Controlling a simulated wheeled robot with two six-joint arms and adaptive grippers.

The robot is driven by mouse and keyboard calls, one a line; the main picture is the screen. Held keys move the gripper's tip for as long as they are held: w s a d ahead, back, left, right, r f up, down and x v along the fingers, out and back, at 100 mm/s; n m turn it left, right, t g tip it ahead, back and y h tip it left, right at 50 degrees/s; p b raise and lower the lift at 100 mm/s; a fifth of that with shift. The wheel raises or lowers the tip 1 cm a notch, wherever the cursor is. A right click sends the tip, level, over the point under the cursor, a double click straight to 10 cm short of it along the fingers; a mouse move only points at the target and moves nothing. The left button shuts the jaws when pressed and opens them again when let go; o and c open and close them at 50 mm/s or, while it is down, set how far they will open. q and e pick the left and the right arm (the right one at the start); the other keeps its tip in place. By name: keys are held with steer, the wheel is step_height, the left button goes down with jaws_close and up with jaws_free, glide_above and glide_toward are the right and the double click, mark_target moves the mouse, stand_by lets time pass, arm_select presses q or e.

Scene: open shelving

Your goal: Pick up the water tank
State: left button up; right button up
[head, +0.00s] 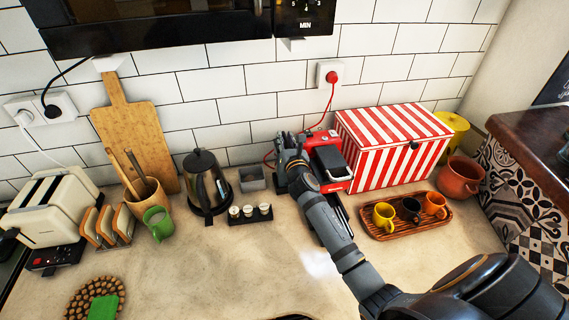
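A red appliance (318,143) with a black part (330,160) and a pale looped handle stands against the tiled wall, left of the striped box. My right arm reaches in from the lower right, and my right gripper (288,148) is at the left side of this appliance, near its back. The gripper and forearm cover much of the appliance's left side. I cannot make out a separate water tank, nor whether the fingers are around or touching anything. My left gripper is not in view.
A red-and-white striped box (385,155) stands right of the appliance. A wooden tray (385,232) with three cups lies in front of it. Left of my gripper are a small grey container (252,180), a black rack (250,217) and a kettle (205,185). The front middle counter is clear.

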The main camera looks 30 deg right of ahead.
steer(key=shift+w+d+f, duration=0.1)
steer(key=shift+w+d, duration=0.05)
steer(key=shift+w, duration=0.25)
steer(key=shift+s, duration=0.2)
steer(key=shift+c, duration=1)
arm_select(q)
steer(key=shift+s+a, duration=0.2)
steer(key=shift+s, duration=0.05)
arm_select(e)
jaws_close()
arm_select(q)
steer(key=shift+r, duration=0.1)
arm_select(e)
steer(key=shift+r, duration=0.2)
